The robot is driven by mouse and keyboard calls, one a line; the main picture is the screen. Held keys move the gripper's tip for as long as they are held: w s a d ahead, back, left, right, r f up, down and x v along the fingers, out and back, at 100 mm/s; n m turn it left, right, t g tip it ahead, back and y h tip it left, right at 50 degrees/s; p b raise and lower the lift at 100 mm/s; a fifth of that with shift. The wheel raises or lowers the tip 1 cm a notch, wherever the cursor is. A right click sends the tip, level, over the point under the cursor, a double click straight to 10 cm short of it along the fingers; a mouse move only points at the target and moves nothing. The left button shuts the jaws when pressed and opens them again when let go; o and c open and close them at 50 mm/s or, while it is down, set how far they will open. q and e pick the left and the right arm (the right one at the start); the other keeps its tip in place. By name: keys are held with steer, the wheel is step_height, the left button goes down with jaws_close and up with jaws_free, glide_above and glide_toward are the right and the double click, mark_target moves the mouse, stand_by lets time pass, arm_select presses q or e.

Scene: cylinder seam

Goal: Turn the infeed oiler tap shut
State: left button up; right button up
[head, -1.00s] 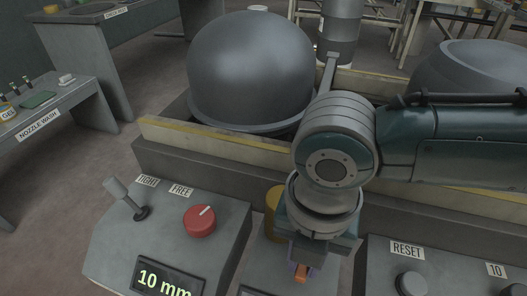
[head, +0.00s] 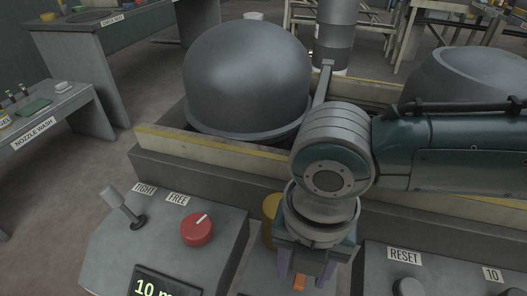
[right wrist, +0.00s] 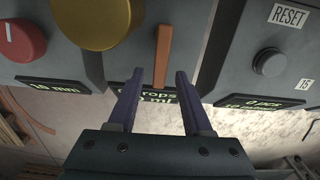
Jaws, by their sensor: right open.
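The tap appears to be the narrow orange lever (right wrist: 163,57) beside a round yellow-brass part (right wrist: 97,18) in the right wrist view. The lever runs almost straight up and down in that view. In the head view its orange end (head: 299,283) shows low, under my right gripper (head: 304,274). My right gripper (right wrist: 161,74) is open, its two purple fingers apart on either side of the lever's near end. I cannot tell whether either finger touches it. Most of the oiler is hidden by my arm in the head view. My left gripper is not in view.
A panel with a red dial (head: 197,229) and a grey toggle lever (head: 122,207) stands left. A panel with a RESET knob (right wrist: 270,62) stands right. A lit display (right wrist: 155,92) lies behind the fingers, partly hidden. A large grey dome (head: 247,80) stands behind.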

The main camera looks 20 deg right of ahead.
mark_target(301, 277)
step_height(301, 277, up, 10)
steer(key=p, duration=0.2)
steer(key=shift+p, duration=0.4)
steer(key=shift+s+a, duration=0.1)
